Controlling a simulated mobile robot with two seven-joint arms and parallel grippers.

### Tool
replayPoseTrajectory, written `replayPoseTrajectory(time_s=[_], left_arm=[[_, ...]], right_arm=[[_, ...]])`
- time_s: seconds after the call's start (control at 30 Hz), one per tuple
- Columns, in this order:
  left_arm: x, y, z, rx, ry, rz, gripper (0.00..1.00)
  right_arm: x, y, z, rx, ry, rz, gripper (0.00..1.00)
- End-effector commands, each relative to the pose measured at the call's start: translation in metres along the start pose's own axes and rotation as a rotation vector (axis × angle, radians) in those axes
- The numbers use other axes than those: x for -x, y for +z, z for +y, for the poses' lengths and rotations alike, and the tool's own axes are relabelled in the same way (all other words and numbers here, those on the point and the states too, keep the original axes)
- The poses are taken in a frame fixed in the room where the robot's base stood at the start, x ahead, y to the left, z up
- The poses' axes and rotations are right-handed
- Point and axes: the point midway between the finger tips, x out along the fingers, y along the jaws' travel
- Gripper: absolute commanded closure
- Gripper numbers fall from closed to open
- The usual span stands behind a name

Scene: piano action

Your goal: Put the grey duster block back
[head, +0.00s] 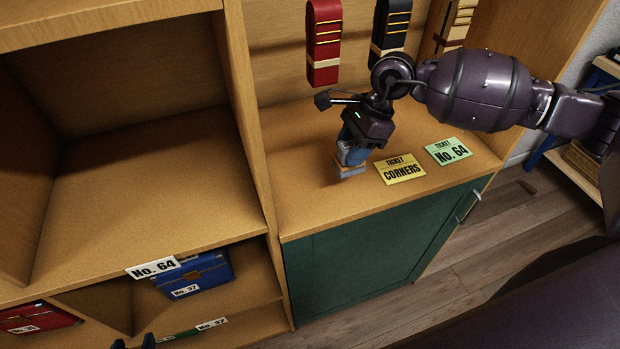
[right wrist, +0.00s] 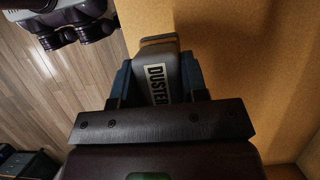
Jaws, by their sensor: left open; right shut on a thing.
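The grey duster block (head: 349,172) is held at the wooden counter top, left of the yellow ticket. In the right wrist view the block (right wrist: 158,72) shows its "DUSTER" label, partly hidden by the gripper. My right gripper (head: 352,154) points down and is shut on the block, a finger on each side. I cannot tell whether the block touches the counter. My left gripper (head: 133,343) shows only as two dark blue fingertips at the bottom edge, apart and with nothing seen between them, in front of the lower shelves.
Red (head: 324,45) and black (head: 391,25) striped pieces hang behind. An empty cubby (head: 150,200) is at left; a blue box (head: 203,272) sits below.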

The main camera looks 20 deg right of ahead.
Motion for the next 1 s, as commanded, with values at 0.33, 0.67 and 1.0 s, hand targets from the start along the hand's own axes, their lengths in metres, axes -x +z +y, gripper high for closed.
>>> replayPoseTrajectory(time_s=[0.33,0.67,1.0], left_arm=[[0.010,-0.014,-0.002,0.001,-0.001,0.002,0.49],[0.011,-0.021,-0.003,-0.001,-0.001,0.007,0.49],[0.013,-0.028,-0.003,-0.001,0.000,0.011,0.49]], right_arm=[[-0.027,0.072,0.001,0.005,0.001,-0.003,0.82],[-0.060,0.067,0.000,-0.001,0.000,0.000,0.82],[-0.091,0.054,0.001,-0.002,0.002,0.001,0.82]])
